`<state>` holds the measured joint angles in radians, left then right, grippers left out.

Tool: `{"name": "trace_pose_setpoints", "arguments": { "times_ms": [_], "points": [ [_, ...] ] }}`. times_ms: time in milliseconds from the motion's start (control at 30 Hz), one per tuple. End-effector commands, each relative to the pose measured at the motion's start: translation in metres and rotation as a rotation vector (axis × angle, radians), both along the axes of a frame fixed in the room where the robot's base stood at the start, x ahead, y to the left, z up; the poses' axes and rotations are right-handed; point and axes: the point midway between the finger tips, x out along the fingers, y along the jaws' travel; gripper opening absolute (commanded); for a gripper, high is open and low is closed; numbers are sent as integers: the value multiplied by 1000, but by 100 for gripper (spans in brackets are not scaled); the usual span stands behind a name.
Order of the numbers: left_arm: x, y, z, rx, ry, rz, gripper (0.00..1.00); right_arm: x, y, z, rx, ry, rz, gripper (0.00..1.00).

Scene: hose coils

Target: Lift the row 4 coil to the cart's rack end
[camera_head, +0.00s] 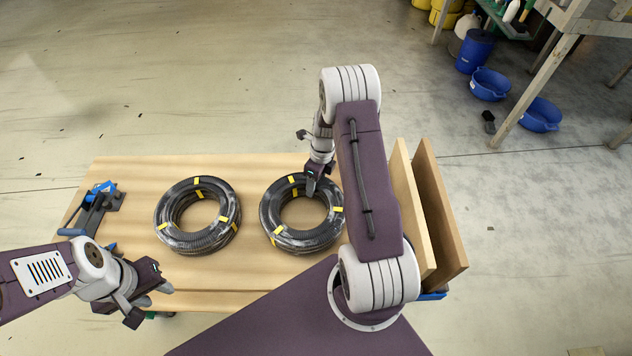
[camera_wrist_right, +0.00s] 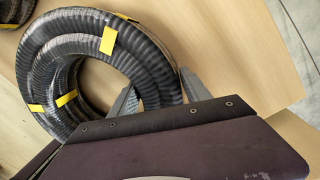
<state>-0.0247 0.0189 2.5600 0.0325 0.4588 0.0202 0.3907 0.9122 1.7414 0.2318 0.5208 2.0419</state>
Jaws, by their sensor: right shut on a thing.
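Two black hose coils with yellow tape bands lie flat on the wooden cart top (camera_head: 130,178). The left coil (camera_head: 169,203) sits left of the middle. The right coil (camera_head: 268,210) is nearer the upright boards; no row marks show, so I cannot tell which is row 4. My right gripper (camera_head: 311,190) is over the right coil's far rim, shut on it; in the right wrist view its fingers (camera_wrist_right: 154,96) straddle the ring of this coil (camera_wrist_right: 85,45). My left gripper (camera_head: 150,300) is open and empty near the cart's front left edge.
Two upright wooden boards (camera_head: 440,205) stand at the cart's right end. A blue clamp-like tool (camera_head: 97,205) sits at the left end. Blue tubs (camera_head: 490,84) and a wooden bench (camera_head: 540,90) stand on the floor at the back right.

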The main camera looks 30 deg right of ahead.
Motion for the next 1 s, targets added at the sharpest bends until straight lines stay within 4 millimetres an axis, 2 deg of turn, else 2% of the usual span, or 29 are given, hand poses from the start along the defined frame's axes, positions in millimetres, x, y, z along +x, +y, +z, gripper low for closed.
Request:
{"name": "trace_pose_setpoints", "arguments": {
  "times_ms": [133,1000],
  "points": [
    [0,0,7,0,0,0,36,1,0,3,0,-1,-1,0],
    [0,0,3,0,0,0,36,1,0,-3,0,-1,-1,0]
  ]
}}
